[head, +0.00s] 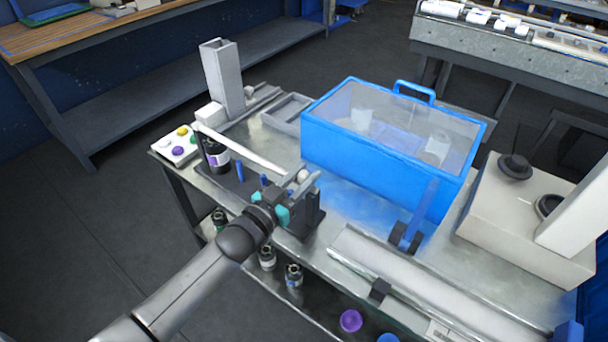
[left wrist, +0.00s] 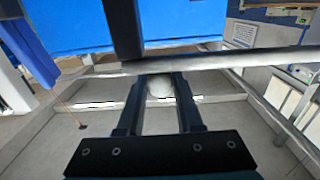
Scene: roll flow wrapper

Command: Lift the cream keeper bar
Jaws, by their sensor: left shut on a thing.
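The cream keeper bar (head: 240,150) runs from a white block at the left to my left gripper (head: 302,184) in the head view. My left gripper is shut on the bar's near right end, where a small cream rounded piece shows between the fingers. In the left wrist view, that cream end (left wrist: 160,87) sits between the two dark fingers of the left gripper (left wrist: 160,92). The bar lies above a dark base with posts on the metal table (head: 345,215). I cannot tell whether the bar touches its supports. My right gripper is not in view.
A blue guard box with a clear lid (head: 390,165) stands close to the right of the gripper. A dark roll with a white label (head: 215,155) stands under the bar's left part. A button panel (head: 172,150) is at the left edge. A grey upright column (head: 222,80) stands behind.

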